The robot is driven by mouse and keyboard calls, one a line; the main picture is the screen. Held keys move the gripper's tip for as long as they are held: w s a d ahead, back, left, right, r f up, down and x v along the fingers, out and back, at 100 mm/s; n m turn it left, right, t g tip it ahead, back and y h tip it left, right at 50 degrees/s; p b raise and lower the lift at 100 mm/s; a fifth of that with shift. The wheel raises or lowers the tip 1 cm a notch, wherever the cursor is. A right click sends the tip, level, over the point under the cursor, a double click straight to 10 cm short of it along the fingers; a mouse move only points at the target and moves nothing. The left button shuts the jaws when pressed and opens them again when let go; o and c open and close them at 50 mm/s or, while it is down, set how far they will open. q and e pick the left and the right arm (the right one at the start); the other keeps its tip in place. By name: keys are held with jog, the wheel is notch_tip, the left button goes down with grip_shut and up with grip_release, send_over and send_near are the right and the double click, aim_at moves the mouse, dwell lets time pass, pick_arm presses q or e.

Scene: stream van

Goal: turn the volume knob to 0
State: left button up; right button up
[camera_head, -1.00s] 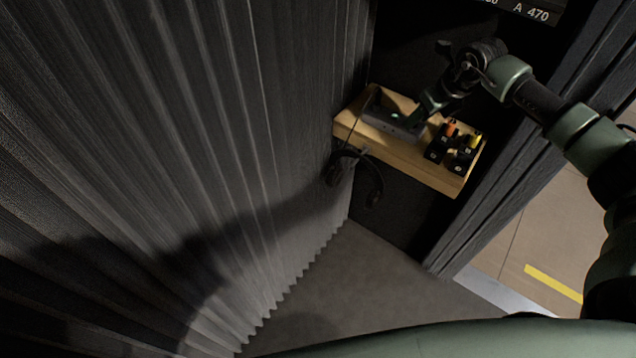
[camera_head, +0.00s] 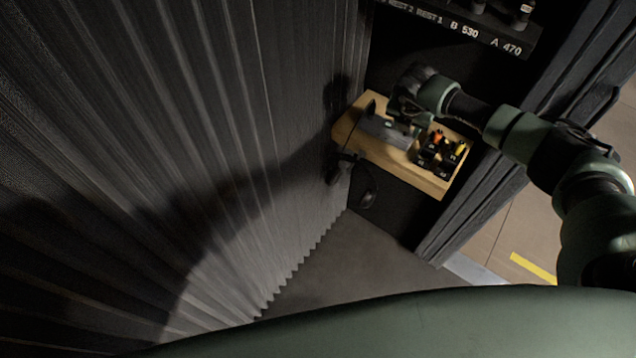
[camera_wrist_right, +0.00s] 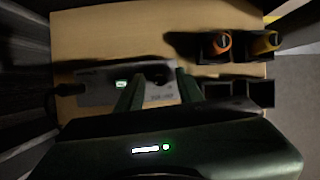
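A grey device (camera_head: 383,133) sits on the left part of a wooden shelf. In the right wrist view the device (camera_wrist_right: 98,90) shows a small lit green display (camera_wrist_right: 121,84). A dark round shape, perhaps the volume knob (camera_wrist_right: 157,74), shows between my fingertips; its setting cannot be read. My right gripper (camera_head: 412,130) is at the device's right end; in the right wrist view my right gripper (camera_wrist_right: 159,77) has its two fingers apart, one on each side of that dark shape. I cannot tell whether they touch it. My left gripper is not in view.
The wooden shelf (camera_head: 400,173) carries a black holder (camera_head: 436,158) with orange and yellow items, right of the device. A dark headset (camera_head: 367,190) hangs at the shelf's front left. A ribbed dark wall (camera_head: 250,130) stands left. A rack with labels (camera_head: 465,30) is above.

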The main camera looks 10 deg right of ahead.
jog(key=a+b+v, duration=0.1)
jog(key=b+v, duration=0.2)
jog(key=v, duration=0.4)
jog(key=s+a+f+m+t+y+b, duration=0.1)
jog(key=a+f+m+t+y+b, duration=0.1)
jog(key=a+f+y, duration=0.5)
jog(key=s+a+f+m+t+y+b, duration=0.2)
jog(key=a+f+m+y, duration=0.3)
jog(key=a+f, duration=0.9)
jog(key=shift+a+f+y, duration=0.35)
jog(key=shift+a+y, duration=0.6)
jog(key=shift+y, duration=0.05)
jog(key=shift+w+r+b, duration=0.1)
jog(key=shift+b, duration=0.2)
